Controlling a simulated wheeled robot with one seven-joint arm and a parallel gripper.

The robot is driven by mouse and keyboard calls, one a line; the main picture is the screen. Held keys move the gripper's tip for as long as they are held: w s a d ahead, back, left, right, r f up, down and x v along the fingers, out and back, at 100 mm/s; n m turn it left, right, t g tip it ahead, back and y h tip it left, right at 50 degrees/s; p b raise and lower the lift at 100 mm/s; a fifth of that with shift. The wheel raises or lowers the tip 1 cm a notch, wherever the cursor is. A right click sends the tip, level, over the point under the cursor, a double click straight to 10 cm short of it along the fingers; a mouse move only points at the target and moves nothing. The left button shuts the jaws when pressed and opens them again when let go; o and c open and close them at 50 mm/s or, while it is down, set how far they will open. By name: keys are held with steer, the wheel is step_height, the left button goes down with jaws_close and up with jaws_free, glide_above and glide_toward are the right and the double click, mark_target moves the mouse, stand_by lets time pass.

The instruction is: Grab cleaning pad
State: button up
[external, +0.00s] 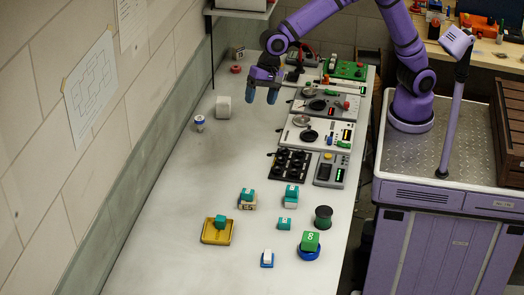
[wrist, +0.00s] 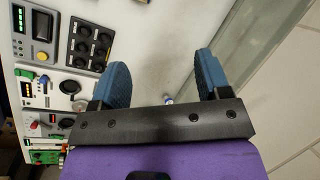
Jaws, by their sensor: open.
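I cannot tell for sure which thing is the cleaning pad. One candidate is a flat yellow piece (external: 207,237) with a small teal block (external: 220,222) on it, on the front left of the bench in the external view. My gripper (external: 262,97) is over the far part of the bench, well behind that piece and left of the panels. Its two blue fingers are apart and empty. In the wrist view my gripper (wrist: 160,61) points down with bare bench between the fingertips. The yellow piece does not show in the wrist view.
Control panels (external: 318,132) line the bench's right side. A white block (external: 223,106) and a small white-and-blue container (external: 199,123) stand left of my gripper. Several teal-topped blocks, a dark green spool (external: 323,217) and a green cube (external: 310,241) stand in front. The middle-left bench is clear.

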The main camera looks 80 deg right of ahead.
steer(key=a+f+m, duration=0.1)
steer(key=a+f, duration=0.5)
steer(key=a, duration=0.2)
steer(key=m+g, duration=0.2)
steer(key=m, duration=0.3)
glide_toward(268, 254)
steer(key=shift+g+y, duration=0.3)
steer(key=x, duration=0.4)
steer(key=shift+w+d+f, duration=0.15)
steer(key=shift+w+f, duration=0.15)
steer(key=shift+f, duration=0.05)
steer(key=shift+x, duration=2.85)
steer(key=c, duration=1)
